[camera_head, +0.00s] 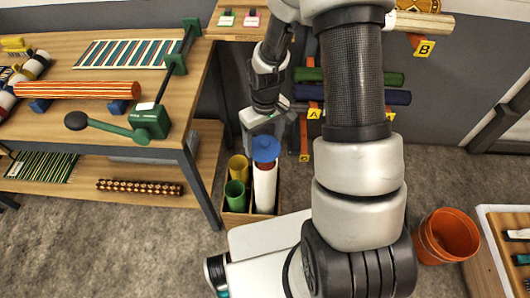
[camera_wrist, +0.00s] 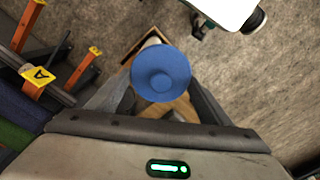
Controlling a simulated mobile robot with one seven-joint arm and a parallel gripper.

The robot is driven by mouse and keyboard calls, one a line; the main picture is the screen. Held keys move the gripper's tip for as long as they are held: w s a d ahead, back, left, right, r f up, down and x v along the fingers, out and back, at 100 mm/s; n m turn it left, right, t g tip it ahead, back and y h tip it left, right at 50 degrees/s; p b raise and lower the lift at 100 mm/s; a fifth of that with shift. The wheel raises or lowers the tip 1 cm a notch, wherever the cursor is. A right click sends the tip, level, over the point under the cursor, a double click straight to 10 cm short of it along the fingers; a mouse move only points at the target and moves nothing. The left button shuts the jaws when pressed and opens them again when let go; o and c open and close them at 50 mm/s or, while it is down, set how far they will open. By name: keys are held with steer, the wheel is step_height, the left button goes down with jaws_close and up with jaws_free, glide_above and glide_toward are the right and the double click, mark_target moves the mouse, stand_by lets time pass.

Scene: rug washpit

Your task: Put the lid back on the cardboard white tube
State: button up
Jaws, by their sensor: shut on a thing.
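The white cardboard tube (camera_head: 265,190) stands upright in a wooden crate on the floor. A reddish patch shows at its top, just under the lid. The blue lid (camera_head: 265,147) is round, with a raised middle, and appears right above the tube's top. I cannot tell whether lid and tube touch. My gripper (camera_head: 264,135) points down and is shut on the lid.
A yellow tube (camera_head: 238,167) and a green tube (camera_head: 235,194) share the crate (camera_head: 233,222), left of the white one. A workbench (camera_head: 190,125) stands close on the left. Rolls hang on the wall rack (camera_head: 390,97) behind. An orange pot (camera_head: 447,237) is at right.

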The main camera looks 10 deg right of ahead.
steer(key=w+f+n+b, duration=0.1)
steer(key=b, duration=0.2)
steer(key=w+f+n+b, duration=0.1)
steer(key=f+n+b, duration=0.1)
steer(key=b, duration=0.1)
steer(key=w+f+n+b, duration=0.1)
steer(key=n+b, duration=0.1)
steer(key=b, duration=0.1)
steer(key=shift+d+f, duration=0.3)
steer(key=shift+f, duration=0.05)
step_height(320, 180, down, 5)
steer(key=b, duration=0.4)
steer(key=shift+r, duration=0.15)
steer(key=shift+f+b, duration=0.5)
steer(key=shift+f, duration=0.25)
steer(key=shift+p, duration=0.3)
steer(key=shift+f, duration=0.15)
stand_by(1.1)
steer(key=o, duration=1.1)
